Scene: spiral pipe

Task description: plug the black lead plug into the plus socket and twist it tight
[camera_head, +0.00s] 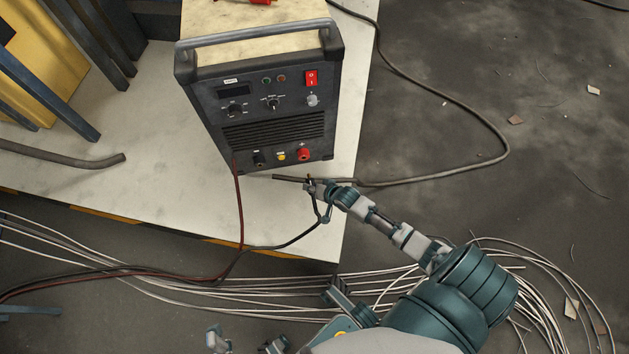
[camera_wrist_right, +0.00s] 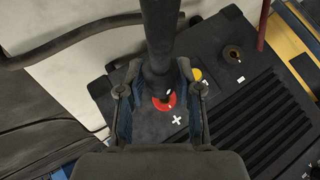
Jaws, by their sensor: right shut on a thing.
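The black lead plug (camera_wrist_right: 160,45) is a dark cylinder between the fingers of my right gripper (camera_wrist_right: 158,100), which is shut on it. In the wrist view its lower end overlaps the red plus socket (camera_wrist_right: 166,103), beside a white plus mark; I cannot tell the depth. In the head view the right gripper (camera_head: 310,186) is below and apart from the plus socket (camera_head: 304,153), low on the front panel of the welding machine (camera_head: 262,110). The black lead (camera_head: 302,236) hangs below the gripper. Grey parts at the bottom edge may be my left gripper (camera_head: 246,344); its state is unclear.
A black minus socket (camera_head: 259,160) and yellow button (camera_head: 282,157) sit left of the plus socket. A red lead (camera_head: 239,205) hangs from the machine's left side. A thick grey cable (camera_head: 440,177) passes near the right gripper. White cables (camera_head: 200,303) lie on the floor.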

